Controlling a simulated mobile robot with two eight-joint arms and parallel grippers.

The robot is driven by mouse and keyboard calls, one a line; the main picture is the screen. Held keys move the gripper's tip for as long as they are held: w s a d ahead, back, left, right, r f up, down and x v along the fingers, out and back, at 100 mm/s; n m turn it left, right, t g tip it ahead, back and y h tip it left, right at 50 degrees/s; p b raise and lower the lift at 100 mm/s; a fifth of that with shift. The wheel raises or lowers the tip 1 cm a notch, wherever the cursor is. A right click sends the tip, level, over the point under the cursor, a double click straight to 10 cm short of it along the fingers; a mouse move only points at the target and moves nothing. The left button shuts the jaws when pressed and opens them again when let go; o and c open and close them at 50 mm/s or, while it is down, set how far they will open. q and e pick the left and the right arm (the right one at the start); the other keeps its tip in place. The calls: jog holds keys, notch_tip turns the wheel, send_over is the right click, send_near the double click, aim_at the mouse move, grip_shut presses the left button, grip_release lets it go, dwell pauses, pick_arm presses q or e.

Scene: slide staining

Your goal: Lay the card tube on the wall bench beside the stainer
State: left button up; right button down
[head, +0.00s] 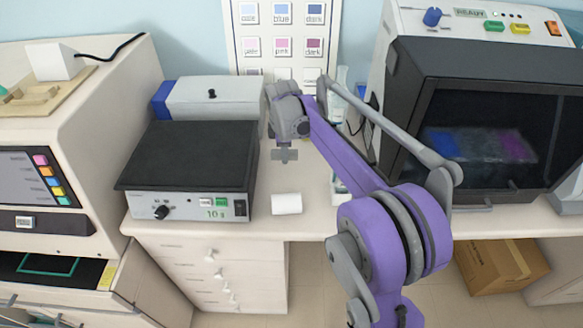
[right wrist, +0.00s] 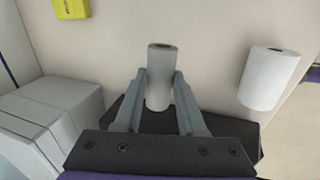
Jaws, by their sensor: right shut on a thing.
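My right gripper (right wrist: 160,92) is shut on a pale grey card tube (right wrist: 159,65), with a finger on each side of it and its open end showing in the right wrist view. In the head view the same gripper (head: 284,155) hangs over the wall bench (head: 315,215), between the black-topped device and the dark-windowed machine. I cannot make out the tube clearly there. A white roll (head: 286,203) lies on the bench near its front edge; a white roll (right wrist: 270,78) also shows right of the gripper in the wrist view. I cannot tell which machine is the stainer. My left gripper is not in view.
A black-topped device (head: 190,155) stands left on the bench, with a white box (head: 215,97) behind it. A large machine with a dark window (head: 480,140) stands right. A colour chart (head: 283,40) is on the wall. A cardboard box (head: 500,265) is below the bench.

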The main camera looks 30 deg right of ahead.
aim_at(285, 173)
jog(key=shift+s+a+x, duration=0.1)
jog(key=shift+s+x, duration=0.05)
jog(key=shift+x, duration=0.75)
jog(key=shift+s+a+x, duration=0.1)
jog(key=shift+s+x, duration=0.1)
jog(key=shift+x, duration=0.7)
jog(key=shift+s+a+x, duration=0.15)
jog(key=shift+x, duration=0.8)
jog(key=shift+f, duration=0.15)
jog(key=shift+f, duration=0.15)
jog(key=c, duration=0.8)
grip_release()
jog(key=shift+o, duration=0.2)
